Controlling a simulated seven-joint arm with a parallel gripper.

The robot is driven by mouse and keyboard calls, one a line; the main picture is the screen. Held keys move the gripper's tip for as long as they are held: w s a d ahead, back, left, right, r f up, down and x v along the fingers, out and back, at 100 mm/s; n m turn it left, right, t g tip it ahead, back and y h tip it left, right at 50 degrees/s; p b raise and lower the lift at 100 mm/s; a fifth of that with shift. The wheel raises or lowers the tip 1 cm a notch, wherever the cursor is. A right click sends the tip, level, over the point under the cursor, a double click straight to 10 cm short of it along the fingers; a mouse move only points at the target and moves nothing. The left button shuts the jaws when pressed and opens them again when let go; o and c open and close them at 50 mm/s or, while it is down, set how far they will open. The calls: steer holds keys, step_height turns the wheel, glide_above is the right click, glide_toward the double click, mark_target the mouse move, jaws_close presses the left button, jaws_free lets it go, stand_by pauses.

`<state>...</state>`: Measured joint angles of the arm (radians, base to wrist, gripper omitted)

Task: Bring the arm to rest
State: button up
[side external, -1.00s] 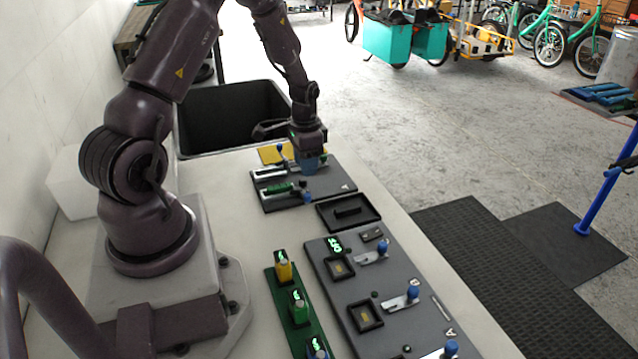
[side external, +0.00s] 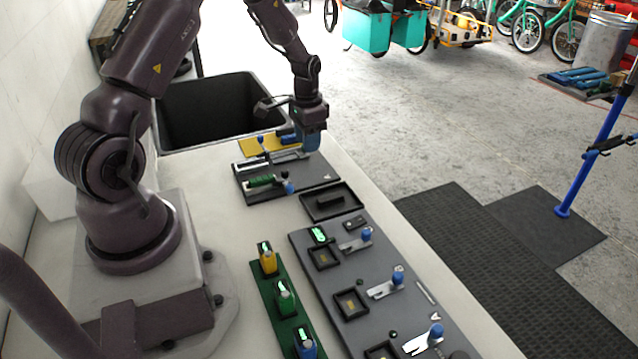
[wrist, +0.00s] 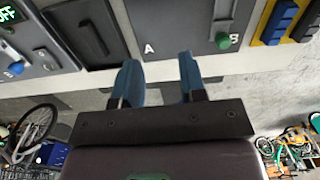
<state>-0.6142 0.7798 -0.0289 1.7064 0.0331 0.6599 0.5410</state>
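My gripper (wrist: 158,80) shows in the wrist view with its two blue fingers apart and nothing between them. In the side external view my gripper (side external: 309,141) hangs over the right edge of a dark grey panel with sliders (side external: 290,180), near the far end of the bench. It looks a little above the panel; contact cannot be told.
A black tray (side external: 344,210) and a long grey panel with blue-knobbed clamps (side external: 366,290) lie nearer. A green strip (side external: 263,299) holds several coloured blocks with lit displays. A black bin (side external: 167,128) and a yellow plate (side external: 252,150) are at the far end.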

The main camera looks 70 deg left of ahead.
steer(key=s+d+r+t, duration=0.2)
steer(key=s+d+r, duration=0.6)
steer(key=d+r, duration=0.4)
steer(key=s+d+r+t, duration=0.3)
steer(key=s+d+r, duration=0.5)
steer(key=d+r, duration=0.4)
steer(key=shift+s+r+t, duration=0.2)
steer(key=shift+r+t, duration=0.1)
steer(key=shift+r, duration=0.65)
